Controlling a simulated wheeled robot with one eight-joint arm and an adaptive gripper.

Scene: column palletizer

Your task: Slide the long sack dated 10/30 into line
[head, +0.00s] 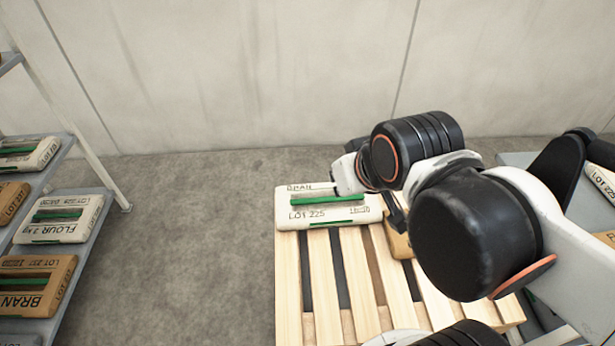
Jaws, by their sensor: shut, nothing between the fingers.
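A long cream sack (325,209) with green stripes lies flat across the far left part of the wooden pallet (330,270) in the head view. Its print reads BRAN and LOT 225, with a small date at its right that looks like 10/30. My gripper (399,222) is shut and empty, its dark fingers just right of the sack's right end. I cannot tell whether they touch it. A tan sack (398,244) lies on the pallet beside the fingers. My arm hides most of it and the pallet's far right.
A grey shelf rack (88,228) at the left holds several sacks, among them a flour sack (60,217) and a bran sack (35,283). More sacks (602,180) stand at the right edge. The near left pallet slats and the floor between rack and pallet are clear.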

